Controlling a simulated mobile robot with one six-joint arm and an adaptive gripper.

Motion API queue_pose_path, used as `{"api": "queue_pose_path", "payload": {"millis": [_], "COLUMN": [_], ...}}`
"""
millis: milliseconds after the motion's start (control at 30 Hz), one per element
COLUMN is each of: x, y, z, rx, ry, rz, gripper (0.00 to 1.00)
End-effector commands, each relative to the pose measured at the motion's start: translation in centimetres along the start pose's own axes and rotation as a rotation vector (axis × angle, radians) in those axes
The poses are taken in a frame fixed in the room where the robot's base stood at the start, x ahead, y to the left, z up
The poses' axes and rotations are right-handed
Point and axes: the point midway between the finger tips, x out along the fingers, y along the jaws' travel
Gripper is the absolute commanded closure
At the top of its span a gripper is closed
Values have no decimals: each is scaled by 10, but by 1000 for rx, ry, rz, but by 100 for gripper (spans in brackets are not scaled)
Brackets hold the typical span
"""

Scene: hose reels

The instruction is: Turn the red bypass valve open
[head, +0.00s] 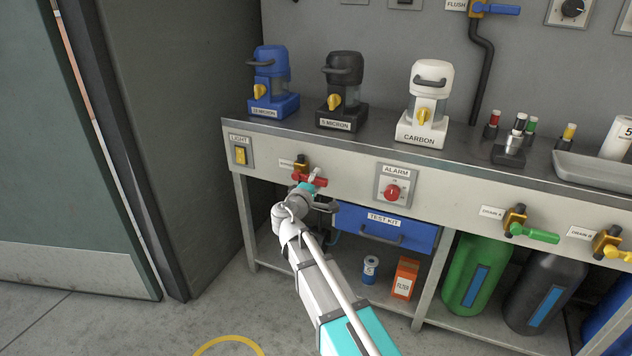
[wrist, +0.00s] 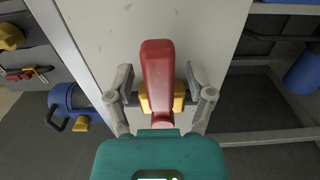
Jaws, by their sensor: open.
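The red bypass valve has a brass body (head: 301,163) on the front panel of the bench in the head view. Its red handle (head: 317,180) points to the right, roughly level. In the wrist view the red handle (wrist: 158,65) runs up the middle of the picture, with the brass body (wrist: 178,96) partly hidden behind it. My gripper (wrist: 162,88) is open, with one finger on each side of the handle and a visible gap to both. In the head view my gripper (head: 320,202) is at the valve, and its wrist hides part of it.
The alarm box (head: 393,188) with a red knob is right of the valve. The blue test kit drawer (head: 385,230) is below and right. A light switch (head: 240,154) is left. Filter housings, including the carbon one (head: 424,105), stand on the bench above. A green drain valve (head: 530,234) is farther right.

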Motion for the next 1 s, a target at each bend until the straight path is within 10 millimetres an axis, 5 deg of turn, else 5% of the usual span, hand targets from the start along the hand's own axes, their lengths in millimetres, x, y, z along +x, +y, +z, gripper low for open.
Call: {"api": "queue_pose_path", "payload": {"millis": [200,567,1000], "x": [0,0,2], "y": [0,0,1], "z": [0,0,3], "rx": [0,0,-11], "ry": [0,0,-4], "rz": [0,0,0], "gripper": [35,100,100]}}
